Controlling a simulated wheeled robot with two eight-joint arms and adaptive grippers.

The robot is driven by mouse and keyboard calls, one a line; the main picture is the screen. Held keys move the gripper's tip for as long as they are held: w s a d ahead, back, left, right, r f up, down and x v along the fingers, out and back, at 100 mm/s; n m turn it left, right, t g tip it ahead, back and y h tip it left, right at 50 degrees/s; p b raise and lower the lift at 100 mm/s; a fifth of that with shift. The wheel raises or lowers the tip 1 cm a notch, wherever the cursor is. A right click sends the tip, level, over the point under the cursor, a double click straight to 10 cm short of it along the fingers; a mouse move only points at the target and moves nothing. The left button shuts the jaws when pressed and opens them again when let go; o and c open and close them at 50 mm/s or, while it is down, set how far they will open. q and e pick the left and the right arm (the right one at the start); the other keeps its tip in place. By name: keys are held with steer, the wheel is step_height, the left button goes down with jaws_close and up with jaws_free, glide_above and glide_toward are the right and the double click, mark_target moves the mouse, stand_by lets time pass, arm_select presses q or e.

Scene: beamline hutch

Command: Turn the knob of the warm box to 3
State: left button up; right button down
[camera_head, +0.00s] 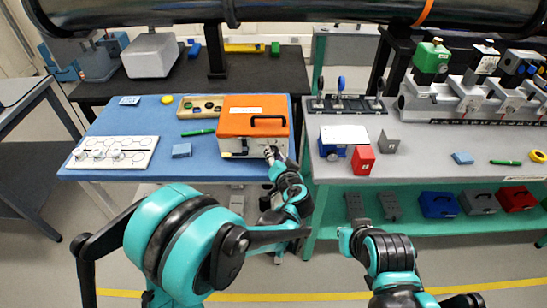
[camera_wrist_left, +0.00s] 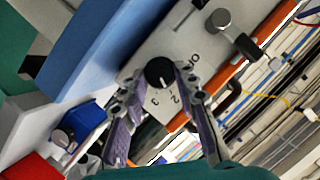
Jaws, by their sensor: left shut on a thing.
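The warm box (camera_head: 255,115), with an orange lid, a black handle and a pale front, stands at the right end of the blue-topped table. Its black knob (camera_wrist_left: 160,72) shows in the left wrist view, with printed marks including 2 and 3 beside it. A white pointer line on the knob faces the side with the 2 and 3; its exact setting is hard to read. My left gripper (camera_head: 271,152) is at the box front, its fingers (camera_wrist_left: 159,80) closed on both sides of the knob. My right gripper (camera_head: 346,240) is low in front of the right bench; its jaws are unclear.
A metal lever (camera_wrist_left: 222,20) sticks out of the box front near the knob. On the blue table (camera_head: 150,184) lie a green pen (camera_head: 198,132), a blue block (camera_head: 181,150) and a white board (camera_head: 113,152). The right bench holds a red block (camera_head: 362,160) and instruments.

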mark_target(272, 138)
arm_select(q)
steer(key=m, duration=0.1)
steer(key=m+y, duration=0.1)
steer(key=shift+d+f+m+t+y, duration=0.15)
steer(key=shift+f+m+t+y, duration=0.15)
steer(key=shift+m, duration=0.1)
steer(key=shift+m+t+y, duration=0.5)
steer(key=shift+m+y, duration=0.1)
steer(key=shift+m, duration=0.9)
steer(key=o, duration=1.2)
steer(key=shift+c, duration=0.2)
steer(key=shift+o, duration=1.1)
steer(key=r, duration=0.5)
steer(key=shift+w+d+r, duration=0.1)
steer(key=shift+w+r, duration=0.05)
steer(key=shift+w, duration=0.15)
steer(key=r, duration=0.2)
steer(key=s+r, duration=0.1)
steer(key=r, duration=0.1)
steer(key=shift+a, duration=0.35)
steer(key=shift+c, duration=1.1)
steer(key=shift+w+d+r, duration=0.15)
steer(key=shift+d+r, duration=0.05)
steer(key=shift+r, duration=0.15)
